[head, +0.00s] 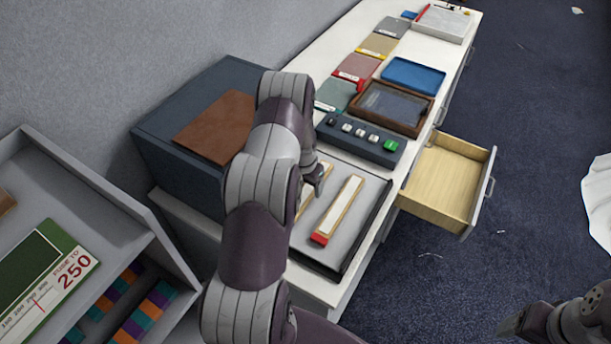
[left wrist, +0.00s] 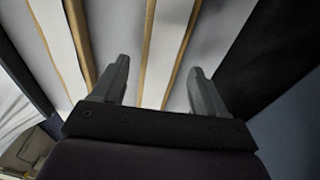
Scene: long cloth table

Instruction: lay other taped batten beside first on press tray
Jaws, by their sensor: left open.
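The press tray (head: 372,221) is grey with a dark rim and lies at the near end of the white table. One pale taped batten (head: 342,206) with a red near end lies on it. The other batten (head: 302,201) lies to its left on the tray, mostly hidden by my left arm. My left gripper (head: 318,178) is low over the tray. In the left wrist view its open fingers (left wrist: 158,85) stand either side of one batten (left wrist: 165,40), not closed on it; the other batten (left wrist: 64,40) lies left. My right gripper (head: 512,326) is at the lower right, off the table.
A button box (head: 360,140) stands just beyond the tray, with a brown-framed tray (head: 395,107) and blue tray (head: 412,75) farther back. An open drawer (head: 447,180) juts out right. A dark blue box (head: 165,135) stands left, and a grey shelf (head: 110,190) is near left.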

